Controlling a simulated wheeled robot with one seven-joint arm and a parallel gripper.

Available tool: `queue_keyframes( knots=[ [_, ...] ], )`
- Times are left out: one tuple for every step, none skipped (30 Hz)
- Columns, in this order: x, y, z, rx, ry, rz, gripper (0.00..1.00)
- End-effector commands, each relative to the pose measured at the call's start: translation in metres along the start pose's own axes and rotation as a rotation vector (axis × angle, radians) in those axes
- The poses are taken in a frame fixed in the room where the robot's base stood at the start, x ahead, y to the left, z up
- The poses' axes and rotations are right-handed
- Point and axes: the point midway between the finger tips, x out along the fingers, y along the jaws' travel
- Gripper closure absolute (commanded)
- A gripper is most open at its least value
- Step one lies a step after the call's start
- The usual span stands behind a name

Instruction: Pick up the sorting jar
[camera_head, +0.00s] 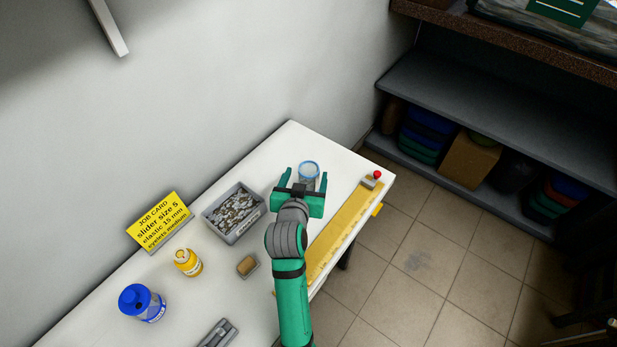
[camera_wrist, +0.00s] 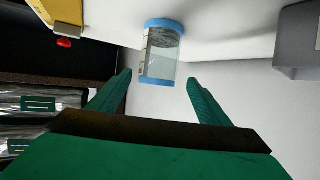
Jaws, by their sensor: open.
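The sorting jar, a small clear jar with blue bands at its top and bottom, (camera_head: 309,170) stands on the white table near its far right end. It also shows in the wrist view (camera_wrist: 161,54), with a label on its side and greyish contents at one end. My gripper (camera_head: 302,180) is open, with its two green fingers spread on either side of the jar. In the wrist view the fingertips (camera_wrist: 159,77) flank the jar with a gap on each side. I cannot tell how far the jar sits between them. Nothing is held.
A grey bin (camera_head: 234,212) of small metal parts is left of my gripper. A yellow ruler (camera_head: 343,230) and a red-knobbed item (camera_head: 372,179) lie to the right. A yellow bottle (camera_head: 187,262), a blue-lidded jar (camera_head: 141,303) and a yellow job card (camera_head: 160,221) stand further left.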

Motion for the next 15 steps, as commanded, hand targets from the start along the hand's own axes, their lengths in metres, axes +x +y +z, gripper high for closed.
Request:
queue_keyframes(
  knots=[
    [0.007, 0.001, 0.002, 0.0, -0.001, 0.001, 0.29],
    [0.011, 0.002, 0.004, 0.0, -0.002, 0.002, 0.29],
    [0.017, 0.003, 0.006, 0.0, -0.001, 0.002, 0.29],
    [0.022, 0.004, 0.007, 0.001, -0.001, 0.003, 0.29],
    [0.025, 0.004, 0.009, 0.001, -0.002, 0.003, 0.29],
    [0.031, 0.004, 0.008, 0.002, -0.001, 0.003, 0.29],
    [0.034, 0.004, 0.007, 0.002, 0.0, 0.003, 0.29],
    [0.037, 0.004, 0.007, 0.002, 0.001, 0.003, 0.29],
    [0.041, 0.004, 0.007, 0.003, 0.0, 0.003, 0.29],
    [0.043, 0.004, 0.007, 0.003, 0.0, 0.003, 0.29],
    [0.044, 0.005, 0.007, 0.003, 0.0, 0.003, 0.29],
    [0.045, 0.005, 0.007, 0.003, 0.0, 0.003, 0.29],
    [0.045, 0.005, 0.007, 0.002, 0.0, 0.003, 0.29],
    [0.045, 0.005, 0.007, 0.002, 0.0, 0.003, 0.29],
    [0.045, 0.005, 0.007, 0.002, 0.0, 0.003, 0.29]
  ],
)
